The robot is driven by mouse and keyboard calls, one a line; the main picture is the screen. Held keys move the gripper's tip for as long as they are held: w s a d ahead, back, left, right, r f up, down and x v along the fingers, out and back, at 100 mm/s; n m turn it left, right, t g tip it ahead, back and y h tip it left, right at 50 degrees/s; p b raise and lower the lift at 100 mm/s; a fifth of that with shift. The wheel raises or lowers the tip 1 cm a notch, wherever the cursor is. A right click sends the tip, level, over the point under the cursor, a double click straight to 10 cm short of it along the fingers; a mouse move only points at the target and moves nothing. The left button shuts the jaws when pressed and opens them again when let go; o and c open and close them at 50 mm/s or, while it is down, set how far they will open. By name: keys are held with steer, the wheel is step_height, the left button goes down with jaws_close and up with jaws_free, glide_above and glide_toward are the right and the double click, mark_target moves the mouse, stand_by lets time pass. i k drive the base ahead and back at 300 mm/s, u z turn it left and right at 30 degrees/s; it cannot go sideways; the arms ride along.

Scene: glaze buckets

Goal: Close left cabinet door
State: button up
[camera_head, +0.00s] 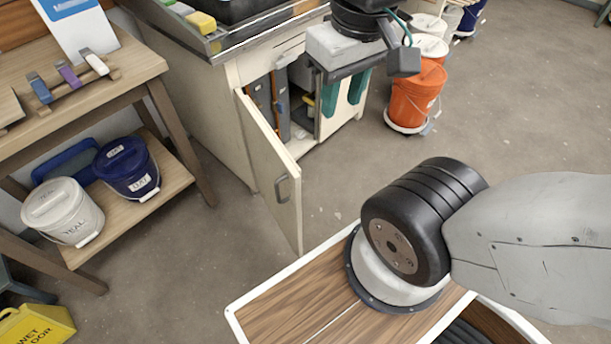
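The left cabinet door (265,165) is cream and stands wide open, swung out toward me from the cabinet (195,110) under the sink. Its grey handle (284,190) shows on the door's face near the free edge. My gripper (344,93) is in front of the right part of the cabinet, to the right of the open door and apart from it. Its two teal fingers point down with a gap between them, and I see nothing held. The gripper partly hides the cabinet's right front.
Inside the cabinet stand dark upright items (280,100). An orange bucket (415,95) stands right of the cabinet. A wooden shelf table (130,65) with a white bucket (62,210) and a blue bucket (127,168) is at left. A yellow wet-floor sign (38,325) is at lower left. The floor before the door is clear.

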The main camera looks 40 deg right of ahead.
mark_target(277, 177)
steer(key=z, duration=0.1)
steer(key=i, duration=0.5)
steer(key=u, duration=0.8)
steer(key=k, duration=1.45)
steer(key=z, duration=0.3)
steer(key=i, duration=1)
